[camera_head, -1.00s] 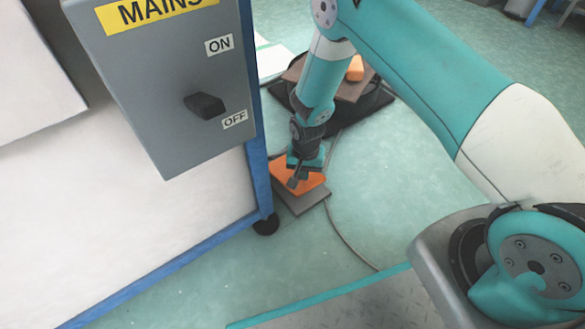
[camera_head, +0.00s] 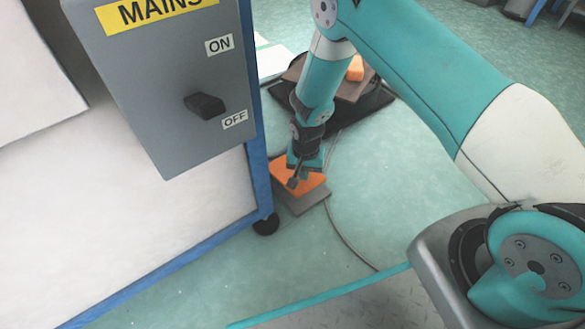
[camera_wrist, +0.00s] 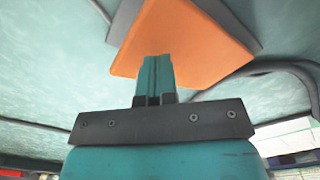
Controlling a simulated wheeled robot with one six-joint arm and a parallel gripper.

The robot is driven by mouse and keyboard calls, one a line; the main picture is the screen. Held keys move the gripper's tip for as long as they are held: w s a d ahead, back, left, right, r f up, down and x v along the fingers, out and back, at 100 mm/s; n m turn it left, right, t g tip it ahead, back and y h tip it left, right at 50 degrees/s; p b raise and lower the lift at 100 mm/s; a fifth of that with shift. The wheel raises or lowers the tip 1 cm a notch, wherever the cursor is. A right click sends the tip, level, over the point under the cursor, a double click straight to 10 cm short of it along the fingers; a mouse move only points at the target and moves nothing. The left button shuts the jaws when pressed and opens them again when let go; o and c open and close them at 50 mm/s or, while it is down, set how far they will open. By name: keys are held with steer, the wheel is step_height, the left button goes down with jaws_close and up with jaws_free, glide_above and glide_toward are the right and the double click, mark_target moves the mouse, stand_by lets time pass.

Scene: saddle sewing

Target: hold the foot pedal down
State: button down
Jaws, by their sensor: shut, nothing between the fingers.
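The foot pedal is an orange plate (camera_head: 314,181) over a dark grey base (camera_head: 311,203) on the floor, close to the wheeled cabinet's corner. My gripper (camera_head: 292,183) points down at the orange plate, with its fingers shut and nothing between them. In the wrist view the shut fingers (camera_wrist: 154,66) overlap the near part of the orange plate (camera_wrist: 190,38). The tips appear to rest on it, though the exact contact is hard to see. A strip of the grey base (camera_wrist: 232,22) shows past the plate's right edge.
A grey mains box (camera_head: 165,85) with a black knob (camera_head: 204,105) stands left of my arm, on a blue-framed white cabinet (camera_head: 130,215). Behind my forearm is a dark stand with an orange block (camera_head: 355,68). A cable (camera_head: 345,238) runs along the floor; floor to the right is clear.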

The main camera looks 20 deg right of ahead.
steer(key=shift+f, duration=0.25)
steer(key=shift+f+b, duration=1.25)
steer(key=shift+f, duration=0.6)
steer(key=shift+r, duration=0.1)
stand_by(0.5)
step_height(320, 180, up, 6)
steer(key=p, duration=0.5)
steer(key=shift+p, duration=0.4)
step_height(320, 180, up, 12)
steer(key=p, duration=0.7)
steer(key=shift+s, duration=0.1)
